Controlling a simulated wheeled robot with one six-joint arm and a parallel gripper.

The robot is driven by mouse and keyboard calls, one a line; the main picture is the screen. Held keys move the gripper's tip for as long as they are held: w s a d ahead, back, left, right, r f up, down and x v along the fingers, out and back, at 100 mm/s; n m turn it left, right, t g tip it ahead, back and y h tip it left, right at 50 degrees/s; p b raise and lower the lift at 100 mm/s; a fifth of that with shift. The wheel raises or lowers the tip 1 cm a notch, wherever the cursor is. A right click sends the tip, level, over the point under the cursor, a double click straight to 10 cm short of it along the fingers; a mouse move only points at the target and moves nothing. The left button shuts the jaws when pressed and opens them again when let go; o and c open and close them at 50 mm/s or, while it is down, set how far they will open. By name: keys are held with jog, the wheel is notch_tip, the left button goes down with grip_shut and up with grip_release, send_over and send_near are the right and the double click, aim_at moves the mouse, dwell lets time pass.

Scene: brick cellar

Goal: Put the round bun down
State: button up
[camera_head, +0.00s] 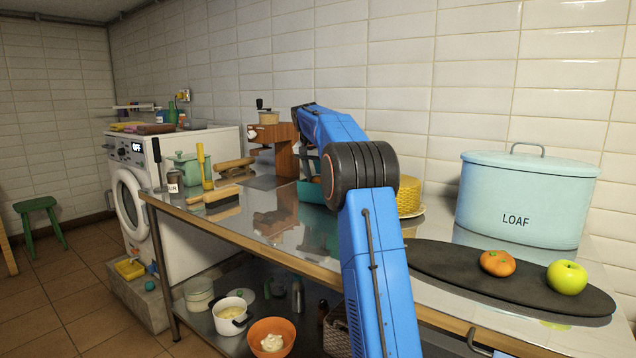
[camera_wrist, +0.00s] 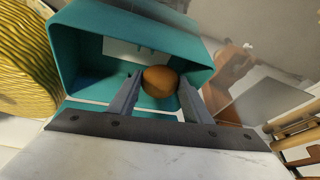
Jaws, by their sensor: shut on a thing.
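The round bun (camera_wrist: 160,81) is golden brown and shows in the wrist view between the two fingertips of my gripper (camera_wrist: 156,83). My gripper is shut on it. Behind the bun, in the wrist view, is a teal open box (camera_wrist: 115,30); I cannot tell whether the bun is inside its opening or in front of it.
A yellow woven round thing (camera_head: 408,196) stands right of my arm, close to the teal box. A wooden grinder (camera_head: 284,150) stands behind. A blue LOAF bin (camera_head: 525,200) and a dark oval board (camera_head: 450,268) with a tangerine (camera_head: 497,263) and an apple (camera_head: 567,277) are at right.

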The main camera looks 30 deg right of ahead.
jog(key=shift+d+f, duration=0.2)
jog(key=shift+f, duration=0.4)
jog(key=shift+c, duration=0.2)
jog(key=shift+f, duration=0.55)
jog(key=o, duration=1.1)
jog(key=shift+o, duration=0.2)
